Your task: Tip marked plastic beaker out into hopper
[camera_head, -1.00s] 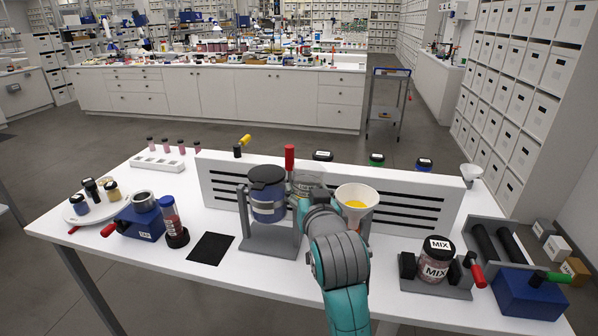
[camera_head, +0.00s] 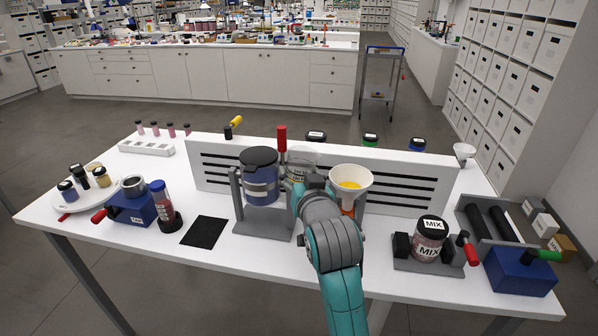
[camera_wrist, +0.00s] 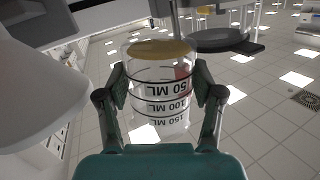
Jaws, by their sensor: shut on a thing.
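My gripper (camera_wrist: 162,98) is shut on a clear plastic beaker (camera_wrist: 160,118) with black volume marks, which read upside down in the wrist view. A yellow layer lies at the beaker's 50 ML end. In the head view the beaker (camera_head: 302,158) is partly hidden behind the blue-banded jar and my gripper. The white hopper cone (camera_head: 338,177) stands just right of the beaker, with yellow material inside. A white curved surface, apparently the hopper, fills the left of the wrist view (camera_wrist: 30,85). The beaker appears apart from it; its exact tilt is unclear.
A dark-lidded blue-banded jar (camera_head: 261,185) in a grey stand is close left of my gripper. A slotted white panel (camera_head: 400,187) runs behind. A MIX jar (camera_head: 430,236) in a clamp stands right. A black mat (camera_head: 204,231) lies left.

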